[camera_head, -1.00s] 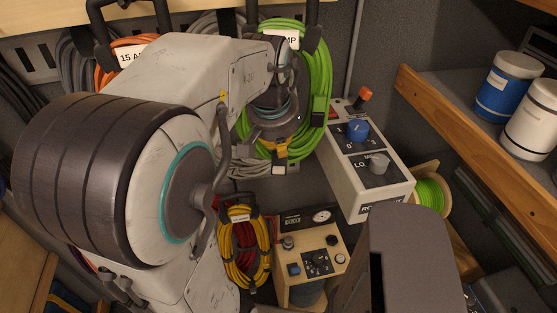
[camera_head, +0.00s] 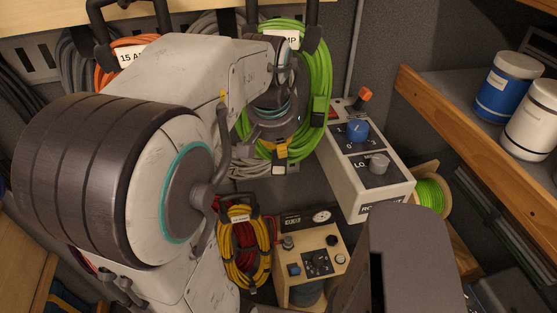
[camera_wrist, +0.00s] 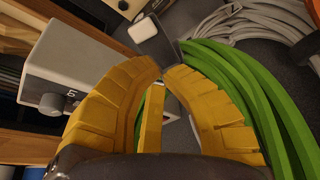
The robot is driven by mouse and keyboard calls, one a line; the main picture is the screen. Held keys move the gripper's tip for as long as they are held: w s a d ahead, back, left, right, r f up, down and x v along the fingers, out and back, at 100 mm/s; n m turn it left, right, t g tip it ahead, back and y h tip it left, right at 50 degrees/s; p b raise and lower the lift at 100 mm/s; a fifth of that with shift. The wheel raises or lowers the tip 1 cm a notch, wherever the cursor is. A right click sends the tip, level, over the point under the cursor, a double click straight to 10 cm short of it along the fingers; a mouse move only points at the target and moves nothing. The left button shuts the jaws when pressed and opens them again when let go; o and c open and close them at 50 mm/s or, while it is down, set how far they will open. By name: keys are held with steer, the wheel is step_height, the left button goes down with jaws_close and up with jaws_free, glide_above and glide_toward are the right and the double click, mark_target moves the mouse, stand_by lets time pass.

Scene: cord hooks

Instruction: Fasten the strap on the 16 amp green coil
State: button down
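The green coil (camera_head: 318,85) hangs from a dark hook. Its white label is partly hidden by my arm and shows only "MP". In the wrist view its thick green strands (camera_wrist: 235,85) run close along the right of my gripper. My gripper (camera_wrist: 163,73) has yellow segmented fingers, with tips nearly together beside the coil. A dark piece with a white block (camera_wrist: 143,28) lies just beyond the tips. In the head view my gripper (camera_head: 280,150) is at the coil's lower end.
A grey control box (camera_head: 365,165) with knobs stands right of the coil; it also shows in the wrist view (camera_wrist: 75,85). An orange coil (camera_head: 112,68) labelled "15 A" hangs left. A yellow and red coil (camera_head: 243,250) and a beige box (camera_head: 312,262) are below. Grey cable (camera_wrist: 265,20) lies behind.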

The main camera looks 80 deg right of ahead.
mark_target(279, 162)
steer(key=shift+f+b, duration=2.4)
steer(key=shift+f, duration=0.3)
steer(key=shift+r, duration=0.1)
